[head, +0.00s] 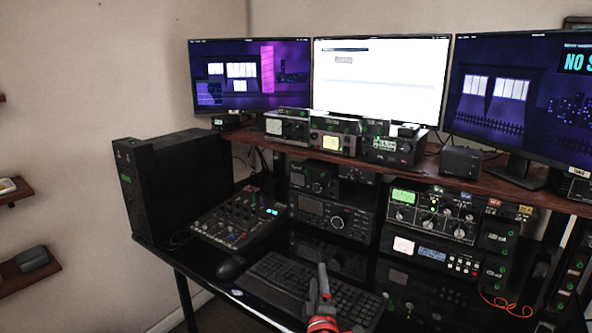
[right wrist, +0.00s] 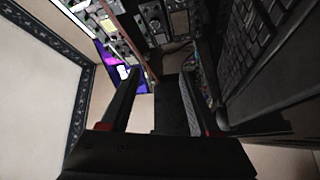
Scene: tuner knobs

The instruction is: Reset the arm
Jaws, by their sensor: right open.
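My right gripper (head: 323,284) shows at the bottom middle of the head view, in front of the black keyboard (head: 290,284) and covering part of it. In the right wrist view its two dark fingers (right wrist: 158,78) stand apart with nothing between them. My left gripper is not in the head view. Nothing touches the right gripper that I can see.
A black desk (head: 190,262) carries a mouse (head: 231,267), a mixer (head: 238,226) and a black computer tower (head: 175,185). A brown shelf (head: 400,174) above holds more radios and three monitors (head: 380,78). Red cables (head: 505,304) hang at the right.

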